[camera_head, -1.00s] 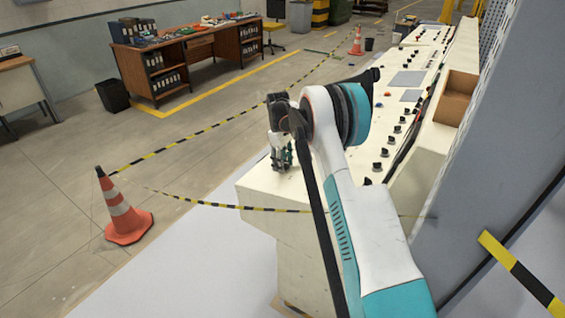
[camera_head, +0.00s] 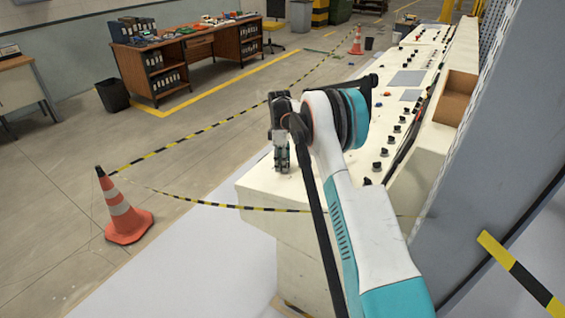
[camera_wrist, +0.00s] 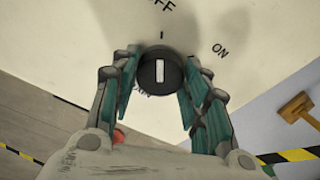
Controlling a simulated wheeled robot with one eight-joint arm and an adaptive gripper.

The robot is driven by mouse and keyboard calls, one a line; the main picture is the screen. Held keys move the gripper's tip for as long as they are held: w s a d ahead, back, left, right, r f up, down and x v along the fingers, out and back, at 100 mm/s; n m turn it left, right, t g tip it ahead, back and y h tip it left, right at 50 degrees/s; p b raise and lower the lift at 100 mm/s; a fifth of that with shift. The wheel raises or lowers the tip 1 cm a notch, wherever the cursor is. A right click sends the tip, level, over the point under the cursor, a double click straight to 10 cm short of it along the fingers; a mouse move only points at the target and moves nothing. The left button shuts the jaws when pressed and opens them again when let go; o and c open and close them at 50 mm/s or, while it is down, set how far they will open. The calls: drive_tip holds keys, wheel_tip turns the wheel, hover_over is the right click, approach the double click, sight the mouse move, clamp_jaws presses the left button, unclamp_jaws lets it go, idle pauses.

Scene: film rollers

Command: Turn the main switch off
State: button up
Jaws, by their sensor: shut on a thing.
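The main switch (camera_wrist: 160,71) is a round black knob with a white bar, set on the cream console top. In the wrist view the bar stands upright, in line with the tick below the partly cut-off "OFF" label (camera_wrist: 165,4). The "ON" label (camera_wrist: 220,50) is to its right. Lettering below the knob is mostly hidden. My gripper (camera_wrist: 158,80) has its teal-padded fingers on both sides of the knob, shut on it. In the head view my gripper (camera_head: 281,158) points down at the console's near left corner and the switch cannot be made out.
The cream console (camera_head: 290,235) runs back to the right with several other black knobs. Striped tape (camera_head: 240,208) crosses near its front. An orange cone (camera_head: 127,215) stands on the floor at left. A grey column (camera_head: 500,170) stands close at right.

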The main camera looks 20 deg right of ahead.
drive_tip(key=o, duration=1)
drive_tip(key=shift+o, duration=0.2)
drive_tip(key=shift+r, duration=0.1)
wheel_tip(320, 180, up, 12)
drive_tip(key=w, duration=0.1)
drive_tip(key=shift+w, duration=0.15)
